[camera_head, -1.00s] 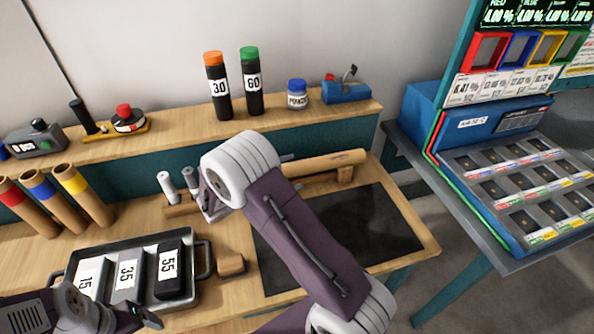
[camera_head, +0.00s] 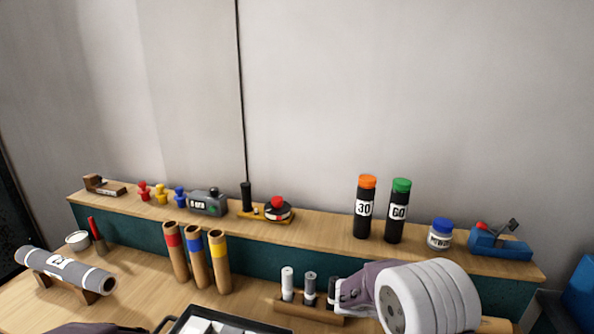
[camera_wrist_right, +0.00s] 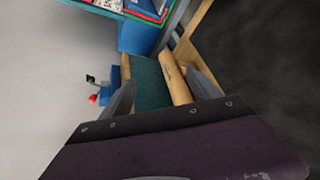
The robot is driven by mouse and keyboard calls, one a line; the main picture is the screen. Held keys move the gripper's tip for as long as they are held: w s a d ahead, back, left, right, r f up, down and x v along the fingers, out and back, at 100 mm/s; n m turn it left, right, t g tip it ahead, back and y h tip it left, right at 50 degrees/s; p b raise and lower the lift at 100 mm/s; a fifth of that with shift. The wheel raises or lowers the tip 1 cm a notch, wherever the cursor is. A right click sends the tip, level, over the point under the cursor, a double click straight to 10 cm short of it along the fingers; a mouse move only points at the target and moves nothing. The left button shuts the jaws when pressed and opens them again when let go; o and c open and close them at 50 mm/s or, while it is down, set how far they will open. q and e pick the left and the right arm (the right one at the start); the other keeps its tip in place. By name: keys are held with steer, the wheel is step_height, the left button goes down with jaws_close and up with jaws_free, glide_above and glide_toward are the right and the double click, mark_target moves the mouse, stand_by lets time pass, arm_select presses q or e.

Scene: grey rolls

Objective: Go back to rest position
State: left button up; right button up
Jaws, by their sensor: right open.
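My right arm's pale wrist (camera_head: 430,300) is at the lower right in the head view, in front of the shelf. The bench edge and a tan roll (camera_wrist_right: 176,84) lie beyond. A large grey roll (camera_head: 65,268) rests on a wooden cradle at the far left of the head view. My left gripper is out of view.
Red, blue and yellow banded tubes (camera_head: 197,257) lean at the shelf. Bottles marked 30 (camera_head: 363,208) and 60 (camera_head: 398,212), a jar (camera_head: 440,234) and a blue device (camera_head: 499,242) stand on the shelf. A tray's rim (camera_head: 240,322) shows at the bottom.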

steer(key=s+a+f+m+g+y+p, duration=0.1)
steer(key=s+a+m+y, duration=0.15)
steer(key=s, duration=0.35)
steer(key=s+a+f+m+g+y+p, duration=0.1)
steer(key=s+a+y, duration=0.1)
steer(key=s+y, duration=0.3)
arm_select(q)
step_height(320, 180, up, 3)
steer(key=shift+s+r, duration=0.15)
arm_select(e)
steer(key=s+a+f+m+t+y, duration=0.1)
steer(key=a+f+y, duration=0.4)
steer(key=a, duration=0.8)
steer(key=shift+s+a+f+m+t+y, duration=0.2)
steer(key=shift+m+t+y, duration=0.6)
steer(key=shift+m, duration=0.45)
